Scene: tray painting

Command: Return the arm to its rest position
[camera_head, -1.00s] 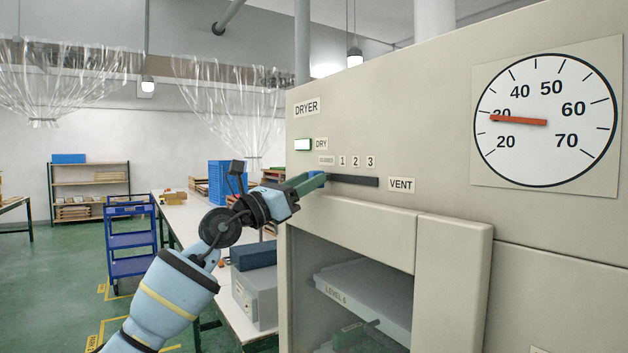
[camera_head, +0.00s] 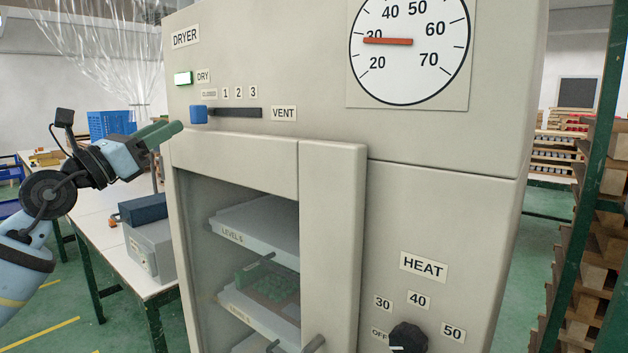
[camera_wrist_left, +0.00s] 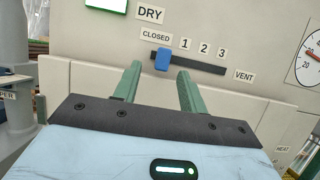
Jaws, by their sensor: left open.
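My left gripper (camera_head: 163,133) is in front of the dryer's left edge in the head view, open and empty. In the left wrist view its two green fingers (camera_wrist_left: 155,85) stand apart below the blue vent slider knob (camera_wrist_left: 162,59), which lies beyond them and is not gripped. In the head view the blue knob (camera_head: 198,114) sits at the left end of its dark slot, under the CLOSED label. My right gripper is not in view.
The beige dryer (camera_head: 440,180) fills the middle, with a lit DRY lamp (camera_head: 183,79), a dial (camera_head: 410,45) and a HEAT knob (camera_head: 408,338). Shelves show behind its door. A white table (camera_head: 100,225) stands at left, a wooden rack (camera_head: 590,230) at right.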

